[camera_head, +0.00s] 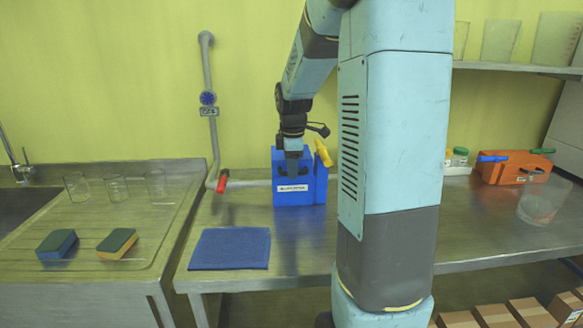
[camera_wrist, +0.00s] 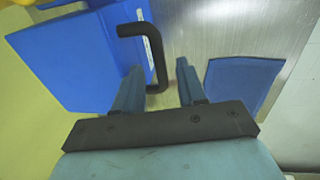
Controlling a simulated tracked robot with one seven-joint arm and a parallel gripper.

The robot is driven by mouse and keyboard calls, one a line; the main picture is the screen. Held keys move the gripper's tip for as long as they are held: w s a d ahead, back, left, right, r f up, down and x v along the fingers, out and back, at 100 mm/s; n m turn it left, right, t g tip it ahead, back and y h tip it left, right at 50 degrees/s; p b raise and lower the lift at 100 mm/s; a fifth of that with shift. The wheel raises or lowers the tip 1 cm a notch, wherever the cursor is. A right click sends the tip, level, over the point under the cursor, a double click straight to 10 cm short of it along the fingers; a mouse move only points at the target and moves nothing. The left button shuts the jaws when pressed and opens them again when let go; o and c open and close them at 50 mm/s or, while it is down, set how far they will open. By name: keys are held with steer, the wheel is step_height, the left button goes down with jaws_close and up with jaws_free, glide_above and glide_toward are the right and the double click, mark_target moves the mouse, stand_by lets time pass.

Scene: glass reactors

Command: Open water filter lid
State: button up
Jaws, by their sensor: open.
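The water filter is a blue box (camera_head: 303,196) with a white label on its front, standing on the metal table against the wall. It also fills the upper left of the wrist view (camera_wrist: 80,60). A black bent bar handle (camera_wrist: 150,48) sticks out from its blue face in the wrist view. My gripper (camera_wrist: 158,74) is open, and its two fingers show on either side of the lower part of the handle, with gaps visible. In the head view my gripper (camera_head: 291,162) points down at the box, covering part of it. The lid appears closed, though its edges are hard to make out.
A yellow part (camera_head: 323,153) sits at the box's right upper side. A red-handled valve (camera_head: 223,181) on a grey pipe is at its left. A blue mat (camera_head: 230,248) lies in front. Sponges (camera_head: 57,244) and glasses stand left; an orange box (camera_head: 514,168) stands right.

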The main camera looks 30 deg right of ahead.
steer(key=shift+f, duration=0.25)
steer(key=shift+c, duration=0.4)
steer(key=shift+w, duration=0.1)
jaws_close()
steer(key=shift+r, duration=0.1)
